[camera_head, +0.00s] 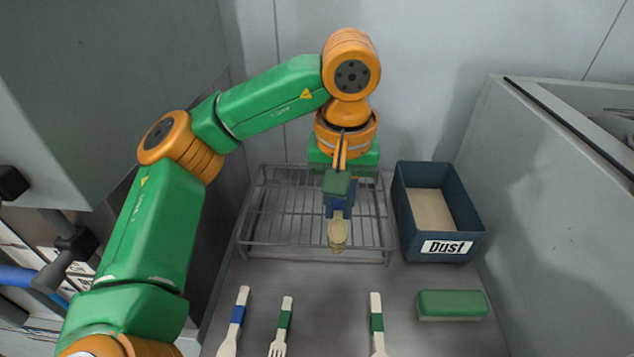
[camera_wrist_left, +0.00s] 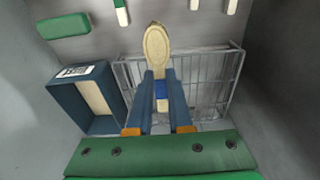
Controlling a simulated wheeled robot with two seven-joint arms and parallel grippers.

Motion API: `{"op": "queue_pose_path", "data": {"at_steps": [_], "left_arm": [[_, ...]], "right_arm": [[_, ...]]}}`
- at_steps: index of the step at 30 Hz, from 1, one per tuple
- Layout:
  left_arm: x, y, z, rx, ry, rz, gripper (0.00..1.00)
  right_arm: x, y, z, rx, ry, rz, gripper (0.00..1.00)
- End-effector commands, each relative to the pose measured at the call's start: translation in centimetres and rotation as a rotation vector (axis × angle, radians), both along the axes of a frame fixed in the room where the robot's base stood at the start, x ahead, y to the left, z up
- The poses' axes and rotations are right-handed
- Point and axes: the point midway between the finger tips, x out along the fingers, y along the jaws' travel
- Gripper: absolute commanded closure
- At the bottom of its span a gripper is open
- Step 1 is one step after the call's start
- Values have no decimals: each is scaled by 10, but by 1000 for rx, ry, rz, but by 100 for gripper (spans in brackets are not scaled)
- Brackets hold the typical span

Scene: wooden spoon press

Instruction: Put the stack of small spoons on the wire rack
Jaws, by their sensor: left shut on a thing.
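My left gripper (camera_head: 339,196) is shut on the stack of small spoons (camera_head: 338,235), gripping it by the handles. The pale wooden bowl end sticks out past the fingertips toward the table front in the head view. In the left wrist view the stack (camera_wrist_left: 157,46) shows between the blue fingers (camera_wrist_left: 162,88), with a blue band on the handle. How many spoons are in it I cannot tell. The wire rack (camera_head: 285,215) stands at the back of the table, and the gripper and spoons are over its right part. Whether the spoons touch it I cannot tell.
A dark blue bin labelled Dust (camera_head: 470,222) stands right of the rack. A green block (camera_head: 452,303) lies before it. A blue-banded utensil (camera_head: 235,318), a green-banded fork (camera_head: 282,328) and another green-banded utensil (camera_head: 376,325) lie in front. Grey walls enclose both sides.

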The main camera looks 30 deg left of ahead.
Motion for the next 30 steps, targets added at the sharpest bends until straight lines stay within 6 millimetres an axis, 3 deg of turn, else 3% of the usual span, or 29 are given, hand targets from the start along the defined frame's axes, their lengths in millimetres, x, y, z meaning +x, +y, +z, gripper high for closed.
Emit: {"op": "queue_pose_path", "data": {"at_steps": [2,5,8,10,15,21,25,30], "left_arm": [[5,7,4,-1,0,22,100],[17,29,-11,-3,4,31,100],[32,59,-27,-4,5,32,100],[43,81,-31,0,7,34,100],[60,110,-73,2,4,27,100],[68,126,-100,4,4,23,100],[68,125,-122,3,3,20,100],[69,124,-126,1,-2,20,100]], "right_arm": [[0,0,5,0,0,0,35],[0,0,2,1,0,0,35],[0,1,-1,1,0,0,35],[0,1,11,2,0,0,35],[0,2,16,3,1,-1,35],[0,3,23,4,0,-1,35],[0,3,30,4,0,-1,35],[0,3,28,4,0,-1,35]]}}
